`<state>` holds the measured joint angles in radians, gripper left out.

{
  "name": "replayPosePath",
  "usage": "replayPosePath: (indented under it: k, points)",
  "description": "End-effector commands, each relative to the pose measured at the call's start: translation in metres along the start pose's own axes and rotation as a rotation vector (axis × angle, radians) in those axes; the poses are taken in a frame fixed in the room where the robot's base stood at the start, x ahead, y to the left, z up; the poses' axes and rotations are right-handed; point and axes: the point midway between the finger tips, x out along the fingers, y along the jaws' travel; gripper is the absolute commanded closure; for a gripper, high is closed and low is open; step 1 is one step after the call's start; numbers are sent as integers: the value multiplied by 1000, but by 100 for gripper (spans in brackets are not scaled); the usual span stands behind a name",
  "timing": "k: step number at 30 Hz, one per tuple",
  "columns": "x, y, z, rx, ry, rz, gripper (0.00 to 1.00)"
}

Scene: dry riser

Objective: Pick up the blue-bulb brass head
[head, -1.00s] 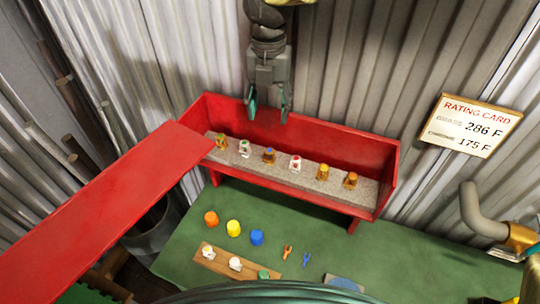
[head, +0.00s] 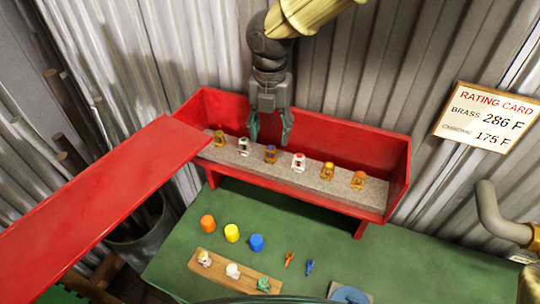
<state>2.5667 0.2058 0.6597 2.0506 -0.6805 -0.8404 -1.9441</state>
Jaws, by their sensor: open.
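The blue-bulb brass head (head: 270,154) stands upright on the grey strip inside the red open-fronted box (head: 376,158). It is third from the left in a row of several small heads. My gripper (head: 269,140) points down just above and around the line of that head, with its two dark green fingers apart and nothing between them. Whether the fingers reach level with the bulb cannot be told from this angle.
A red panel (head: 110,210) rises at left. Coloured caps, including a blue one (head: 256,242), sit on the green bench (head: 420,262) in front.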

Motion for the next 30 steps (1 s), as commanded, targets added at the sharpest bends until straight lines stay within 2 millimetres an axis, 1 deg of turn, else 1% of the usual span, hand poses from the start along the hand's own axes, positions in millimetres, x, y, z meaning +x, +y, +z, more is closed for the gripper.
replayPosePath:
  k: [1,4,13,21,25,30]
  points:
    - [7,0,0,-1,2,-3,46]
    - [18,0,0,-2,1,-1,46]
    - [36,0,1,-3,2,-3,46]
    - [71,-1,3,-3,1,-2,46]
    - [77,-1,3,-3,-1,0,46]
    - [78,-1,3,-3,-1,0,46]
